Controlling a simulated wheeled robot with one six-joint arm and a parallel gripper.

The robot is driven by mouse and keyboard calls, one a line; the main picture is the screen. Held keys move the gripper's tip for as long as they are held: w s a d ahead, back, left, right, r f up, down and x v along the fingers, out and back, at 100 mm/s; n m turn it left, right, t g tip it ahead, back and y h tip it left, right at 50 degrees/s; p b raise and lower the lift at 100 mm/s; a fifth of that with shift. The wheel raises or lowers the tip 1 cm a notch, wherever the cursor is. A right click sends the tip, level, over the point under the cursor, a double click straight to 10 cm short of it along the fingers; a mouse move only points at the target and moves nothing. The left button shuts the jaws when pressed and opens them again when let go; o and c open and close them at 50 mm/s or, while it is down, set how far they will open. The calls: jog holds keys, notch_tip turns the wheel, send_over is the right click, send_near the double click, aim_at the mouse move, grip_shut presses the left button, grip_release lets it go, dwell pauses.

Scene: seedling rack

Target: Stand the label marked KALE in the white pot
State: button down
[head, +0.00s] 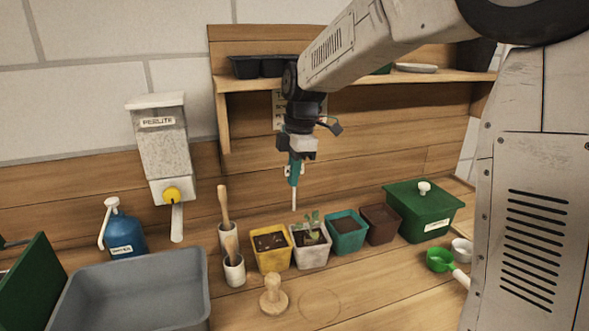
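The white pot (311,259) stands in the row of pots on the bench, with dark soil and a green seedling (312,228) in it. My gripper (294,171) is above the white pot, pointing down. It appears shut on a narrow teal piece (295,178) with a pale stem (294,200) hanging upright below it. The stem's tip is just above the pot's back left part, apart from the soil as far as I can tell. The piece looks like a plant label, but no writing on it is readable, so I cannot tell whether it says KALE.
A yellow pot (271,260) stands left of the white pot; a teal pot (346,244), a brown pot (381,232) and a green lidded box (413,227) stand right. A wooden tamper (273,298) is in front. A grey tub (140,325) fills the front left.

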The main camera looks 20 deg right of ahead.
jog(key=shift+d+f, duration=0.15)
jog(key=shift+f, duration=5.3)
jog(key=c, duration=1.6)
grip_release()
jog(key=shift+r, duration=4.5)
